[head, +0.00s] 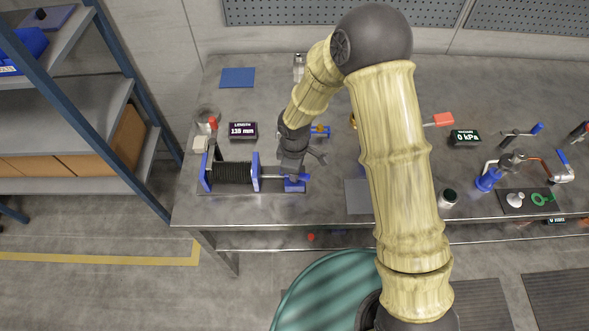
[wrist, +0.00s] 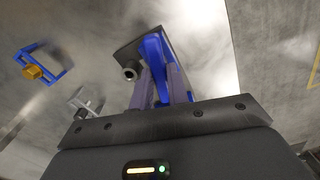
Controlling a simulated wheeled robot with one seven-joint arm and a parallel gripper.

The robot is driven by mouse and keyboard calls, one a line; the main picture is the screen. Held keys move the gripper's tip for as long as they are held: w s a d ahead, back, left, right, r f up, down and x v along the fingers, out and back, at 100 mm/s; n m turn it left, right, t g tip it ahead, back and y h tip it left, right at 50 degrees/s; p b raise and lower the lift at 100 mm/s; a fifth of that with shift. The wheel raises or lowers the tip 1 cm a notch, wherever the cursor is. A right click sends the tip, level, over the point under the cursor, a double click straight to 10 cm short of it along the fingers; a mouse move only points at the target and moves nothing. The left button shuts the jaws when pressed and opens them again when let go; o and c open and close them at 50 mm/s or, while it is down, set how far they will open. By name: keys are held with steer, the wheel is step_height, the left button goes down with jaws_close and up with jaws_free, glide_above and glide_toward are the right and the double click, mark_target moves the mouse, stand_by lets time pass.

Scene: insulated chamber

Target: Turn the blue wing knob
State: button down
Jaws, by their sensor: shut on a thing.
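The blue wing knob (wrist: 156,52) shows close up in the wrist view, with my gripper (wrist: 160,82) shut on it. In the head view my gripper (head: 293,172) comes down from above at the right end of a bellows rig, and a bit of the knob (head: 305,176) shows beside it. A blue block (head: 294,186) stands just below the gripper. The black bellows (head: 232,172) lies between two blue end plates, with a rod running right to the block. The fingers hide part of the knob, so its exact angle is hard to tell.
A display (head: 242,130) marked length reads 138 mm. A red-tipped lever (head: 213,123) stands behind the bellows. A blue pad (head: 237,77) lies at the back of the table. Another display (head: 466,137) reads 0 kPa. Blue-handled fittings (head: 488,180) stand at the right.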

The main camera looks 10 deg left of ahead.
stand_by(0.3)
steer(key=c, duration=1.4)
jaws_free()
steer(key=shift+o, duration=0.2)
steer(key=shift+r, duration=0.1)
step_height(320, 180, up, 17)
steer(key=b, duration=0.2)
steer(key=shift+r, duration=0.1)
steer(key=s+d+m+t, duration=0.1)
steer(key=s+d+m, duration=0.2)
steer(key=d+m, duration=0.5)
steer(key=s+d+m+t, duration=0.1)
steer(key=s+d+m, duration=0.3)
steer(key=d+m, duration=0.5)
steer(key=d, duration=0.8)
steer(key=shift+s+d+m+t, duration=0.25)
steer(key=shift+d+m+t, duration=0.05)
steer(key=shift+d, duration=0.1)
